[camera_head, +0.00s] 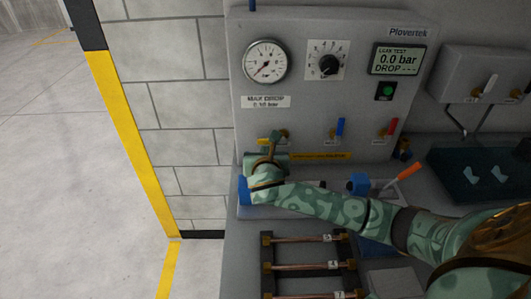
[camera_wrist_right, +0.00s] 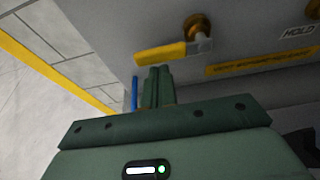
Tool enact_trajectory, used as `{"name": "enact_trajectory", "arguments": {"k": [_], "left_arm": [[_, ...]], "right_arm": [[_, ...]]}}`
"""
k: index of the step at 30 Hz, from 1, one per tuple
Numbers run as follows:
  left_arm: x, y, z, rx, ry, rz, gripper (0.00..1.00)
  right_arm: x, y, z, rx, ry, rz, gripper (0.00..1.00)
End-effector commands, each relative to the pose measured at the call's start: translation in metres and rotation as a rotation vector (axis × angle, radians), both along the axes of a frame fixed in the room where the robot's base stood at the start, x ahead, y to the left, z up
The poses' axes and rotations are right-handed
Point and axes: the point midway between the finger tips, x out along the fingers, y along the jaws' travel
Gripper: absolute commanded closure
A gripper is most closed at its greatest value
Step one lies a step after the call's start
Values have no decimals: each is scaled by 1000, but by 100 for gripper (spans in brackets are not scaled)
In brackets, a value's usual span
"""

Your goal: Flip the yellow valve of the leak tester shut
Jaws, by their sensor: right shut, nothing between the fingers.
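The leak tester (camera_head: 330,30) is a grey panel with a gauge, a dial and a display reading 0.0 bar. Its yellow valve handle (camera_head: 263,141) sits at the panel's lower left, partly hidden by my right gripper (camera_head: 273,138). In the right wrist view the yellow handle (camera_wrist_right: 161,54) sticks out sideways to the left from a brass valve stem (camera_wrist_right: 197,26). My right gripper (camera_wrist_right: 158,72) is shut and empty, its fingertips just below the handle. I cannot tell whether they touch it. My left gripper is out of view.
A blue-handled valve (camera_head: 340,127) and a red-handled valve (camera_head: 393,126) sit right of the yellow one. A yellow label strip (camera_head: 325,156) runs below. Copper tubes (camera_head: 305,267) lie in a dark rack in front.

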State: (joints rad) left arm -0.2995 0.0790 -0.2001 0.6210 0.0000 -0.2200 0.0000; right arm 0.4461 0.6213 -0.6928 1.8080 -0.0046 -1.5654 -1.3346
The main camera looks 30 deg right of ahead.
Motion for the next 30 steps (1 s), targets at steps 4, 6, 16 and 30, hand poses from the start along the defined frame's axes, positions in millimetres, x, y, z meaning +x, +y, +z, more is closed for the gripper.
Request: {"name": "enact_trajectory", "arguments": {"k": [4,6,16,30], "left_arm": [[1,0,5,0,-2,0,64],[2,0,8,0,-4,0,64],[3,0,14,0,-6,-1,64],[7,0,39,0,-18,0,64]], "right_arm": [[0,0,2,19,-10,0,100],[0,1,4,35,-20,0,100],[0,1,6,77,-46,-1,100],[1,2,19,222,-137,-1,100]]}}
